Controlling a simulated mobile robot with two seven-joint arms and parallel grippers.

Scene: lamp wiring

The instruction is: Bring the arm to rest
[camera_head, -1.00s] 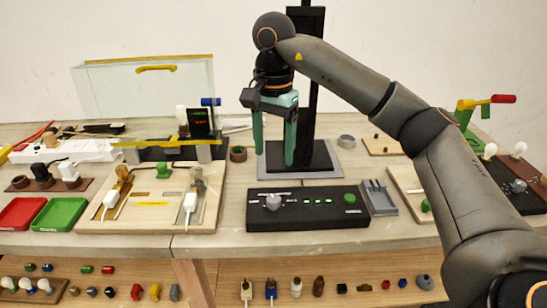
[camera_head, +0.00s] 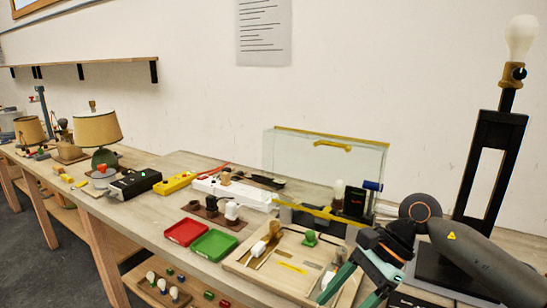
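My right arm comes in from the right edge. Its gripper (camera_head: 346,296) points down at the lower right, over the front of the wooden wiring board (camera_head: 262,277). Its two green fingers are apart with nothing between them; one runs to the bottom edge of the picture. I cannot tell how high above the board they are. Behind the arm stands a black lamp stand (camera_head: 488,130) with a bulb (camera_head: 521,37) on top; the arm hides part of its base. My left gripper is not in view.
A clear screen box (camera_head: 325,165) stands behind the board. Left of the board lie a green tray (camera_head: 214,245), a red tray (camera_head: 185,231) and a white power strip (camera_head: 235,192). A shaded lamp (camera_head: 97,130) stands farther left. A wall shelf (camera_head: 90,63) hangs above.

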